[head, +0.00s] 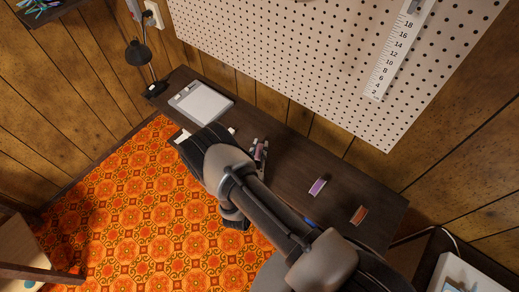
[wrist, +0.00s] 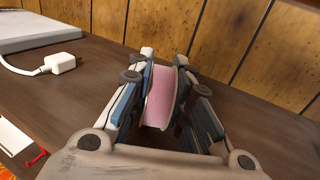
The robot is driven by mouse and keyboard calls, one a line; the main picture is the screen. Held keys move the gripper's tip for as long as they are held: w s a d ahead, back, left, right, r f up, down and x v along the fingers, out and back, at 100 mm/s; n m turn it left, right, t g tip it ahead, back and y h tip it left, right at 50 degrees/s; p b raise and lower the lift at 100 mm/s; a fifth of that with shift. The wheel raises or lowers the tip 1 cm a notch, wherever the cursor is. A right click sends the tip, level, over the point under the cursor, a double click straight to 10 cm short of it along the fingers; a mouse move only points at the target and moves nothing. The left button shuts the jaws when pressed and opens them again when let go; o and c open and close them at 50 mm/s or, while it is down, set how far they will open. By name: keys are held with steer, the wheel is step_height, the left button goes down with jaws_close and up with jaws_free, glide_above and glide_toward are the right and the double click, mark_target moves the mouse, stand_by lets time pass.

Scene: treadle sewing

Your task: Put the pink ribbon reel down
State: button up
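The pink ribbon reel (wrist: 160,97) stands on edge between the two fingers of my gripper (wrist: 165,66) in the wrist view. The left finger covers its left side, and its pale right flange lies against the right finger. My gripper looks shut on it. In the head view, the gripper (head: 259,153) and a small pink bit of the reel (head: 260,150) show over the dark desk (head: 285,160), partly hidden by my arm. I cannot tell whether the reel's lower edge touches the desk.
A purple reel (head: 317,186) and an orange-brown reel (head: 358,215) lie to the right on the desk. A white-and-grey tablet-like slab (head: 201,103) and a black lamp (head: 139,54) are at the left. A white plug (wrist: 62,63) with a cable lies left of my gripper. A pegboard wall rises behind.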

steer(key=o, duration=0.4)
steer(key=shift+c, duration=0.2)
steer(key=shift+r, duration=0.15)
